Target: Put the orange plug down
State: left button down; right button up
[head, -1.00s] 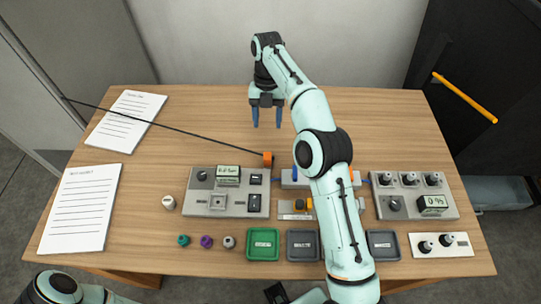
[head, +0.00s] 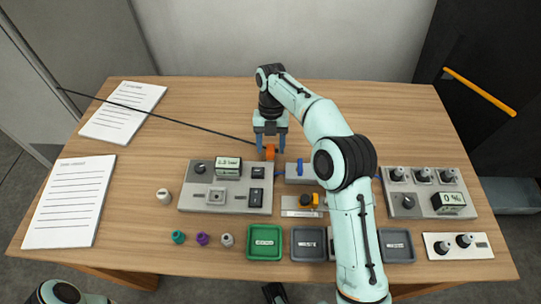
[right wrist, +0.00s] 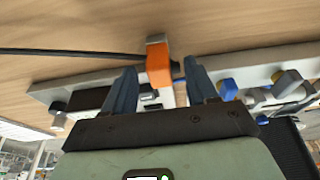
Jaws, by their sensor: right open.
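The orange plug (head: 270,152) sits at the end of a black cable, just behind the back edge of the grey meter box (head: 227,198). My right gripper (head: 270,146) is over the plug, with its blue fingers spread to either side of it. In the right wrist view the plug (right wrist: 159,65) lies between the two open fingertips (right wrist: 165,85), with a gap on both sides. I cannot tell whether the plug rests on the table or on a holder.
Right of the meter box stands a grey block (head: 300,172) with a blue part. A green tray (head: 264,242) and grey trays line the front. A knob panel (head: 427,192) stands at the right, papers (head: 70,203) at the left. The table's back is clear.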

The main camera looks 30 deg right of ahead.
jog(key=shift+s+f, duration=0.1)
jog(key=shift+f, duration=0.4)
grip_shut()
jog(key=shift+r, duration=0.15)
